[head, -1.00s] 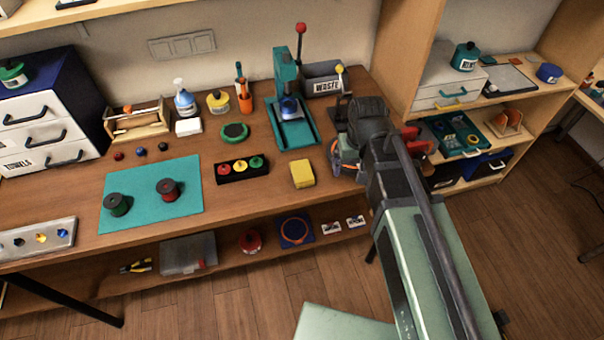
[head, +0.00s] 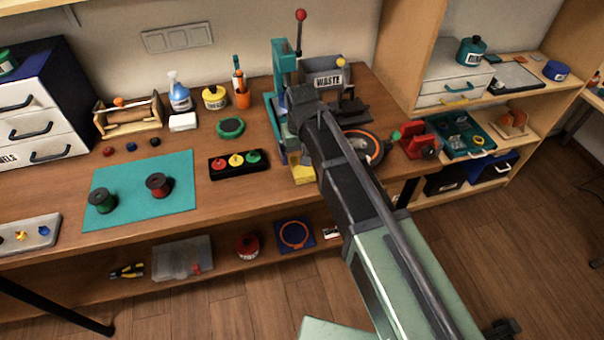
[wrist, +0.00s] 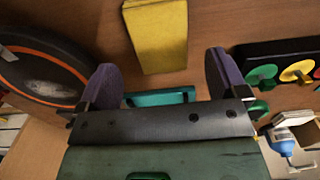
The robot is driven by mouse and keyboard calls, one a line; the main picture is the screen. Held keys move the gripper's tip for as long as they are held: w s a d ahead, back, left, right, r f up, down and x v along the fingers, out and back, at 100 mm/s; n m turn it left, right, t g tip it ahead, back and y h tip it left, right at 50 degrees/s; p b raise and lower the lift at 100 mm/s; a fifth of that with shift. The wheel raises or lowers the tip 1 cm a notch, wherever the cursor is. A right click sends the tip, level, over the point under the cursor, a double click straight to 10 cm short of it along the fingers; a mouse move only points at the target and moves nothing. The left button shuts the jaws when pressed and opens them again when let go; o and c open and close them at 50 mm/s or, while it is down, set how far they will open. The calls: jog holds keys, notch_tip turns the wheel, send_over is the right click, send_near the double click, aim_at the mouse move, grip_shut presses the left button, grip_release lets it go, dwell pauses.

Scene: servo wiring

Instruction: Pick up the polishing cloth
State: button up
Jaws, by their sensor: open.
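The yellow folded pad (wrist: 157,35), which I take to be the polishing cloth, lies flat on the wooden bench. In the wrist view it is just beyond the fingertips, roughly centred between them. In the head view only part of the yellow cloth (head: 304,174) shows, beside my arm, which covers the rest. My gripper (wrist: 162,68) is open, with its two purple fingers spread apart and nothing between them. The height of the fingers above the cloth is hard to tell. My arm hides the fingers in the head view.
A black tray with coloured knobs (head: 236,164) lies left of the cloth. A disc with an orange rim (wrist: 45,68) is on the other side. A teal mat (head: 140,200) with two spools lies farther left.

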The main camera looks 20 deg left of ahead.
notch_tip(320, 180, down, 4)
jog(key=b, duration=0.2)
jog(key=shift+a+b, duration=0.1)
jog(key=shift+b, duration=0.2)
jog(key=shift+r, duration=0.15)
jog(key=shift+c, duration=0.3)
jog(key=c, duration=1)
jog(key=shift+r+p, duration=0.1)
jog(key=shift+p, duration=0.2)
notch_tip(320, 180, up, 20)
jog(key=p, duration=2)
